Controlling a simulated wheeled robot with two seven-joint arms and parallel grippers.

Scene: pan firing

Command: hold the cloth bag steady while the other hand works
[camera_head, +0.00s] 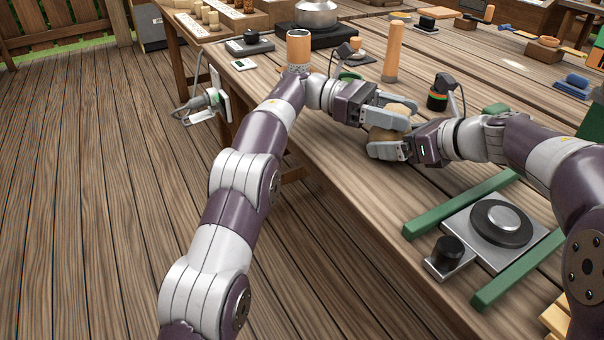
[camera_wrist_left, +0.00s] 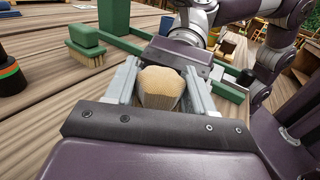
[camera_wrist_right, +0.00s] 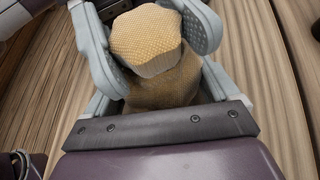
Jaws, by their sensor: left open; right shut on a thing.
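The tan woven cloth bag (camera_head: 388,134) stands on the wooden table between my two grippers. Its rounded top shows in the left wrist view (camera_wrist_left: 160,86), and its top and wider lower body show in the right wrist view (camera_wrist_right: 160,88). My right gripper (camera_head: 376,148) is shut on the lower part of the bag. My left gripper (camera_head: 402,106) is open at the bag's upper part, with one finger on each side of the top. The grippers hide much of the bag in the head view.
A tall wooden cylinder (camera_head: 393,52) and a dark cup with coloured bands (camera_head: 438,93) stand behind the grippers. A burner plate (camera_head: 500,222) between green rails lies at the front right. A brush (camera_wrist_left: 88,48) lies near the bag. Bare table lies in front of the bag.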

